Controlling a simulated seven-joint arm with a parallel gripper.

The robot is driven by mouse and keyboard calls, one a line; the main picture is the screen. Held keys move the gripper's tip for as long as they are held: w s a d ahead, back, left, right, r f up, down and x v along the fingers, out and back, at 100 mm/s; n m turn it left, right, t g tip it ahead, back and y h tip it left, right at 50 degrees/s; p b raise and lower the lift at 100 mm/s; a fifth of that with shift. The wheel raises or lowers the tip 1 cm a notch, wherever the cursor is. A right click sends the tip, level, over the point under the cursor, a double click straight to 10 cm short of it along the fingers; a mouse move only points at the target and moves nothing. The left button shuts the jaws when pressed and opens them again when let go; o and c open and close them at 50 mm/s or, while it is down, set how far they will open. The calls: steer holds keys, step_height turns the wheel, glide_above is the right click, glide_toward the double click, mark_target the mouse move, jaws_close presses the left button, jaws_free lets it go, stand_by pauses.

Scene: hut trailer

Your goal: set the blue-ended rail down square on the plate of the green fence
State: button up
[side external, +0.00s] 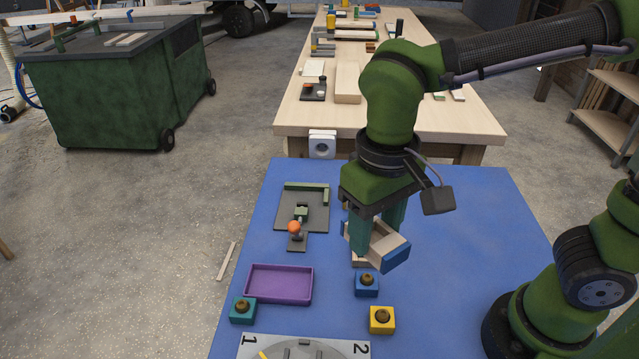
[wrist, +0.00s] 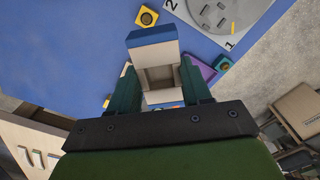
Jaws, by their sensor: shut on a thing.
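The blue-ended rail (side external: 397,257) is a pale wooden piece with a blue end face. My gripper (side external: 376,238) is shut on it, with one green finger on each side, and holds it tilted above the blue table. In the wrist view the rail (wrist: 152,52) sticks out beyond the fingers of my gripper (wrist: 160,88), its blue end farthest out. The green fence (side external: 306,186) runs along the far and right edges of a dark grey plate (side external: 290,207), left of my gripper. A clamp with an orange knob (side external: 294,227) stands at the plate's near side.
A purple tray (side external: 278,284) lies nearer than the plate. A grey numbered disc board (side external: 300,348) is at the near edge. A pale wooden piece (side external: 359,261) shows under my gripper.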

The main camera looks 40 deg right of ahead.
steer(key=w+d+f+n, duration=0.1)
steer(key=w+d, duration=0.6)
steer(key=d, duration=0.2)
steer(key=w+d+f, duration=0.2)
steer(key=w+d, duration=0.4)
steer(key=d, duration=0.3)
steer(key=m, duration=2.7)
glide_above(304, 199)
steer(key=shift+f, duration=7)
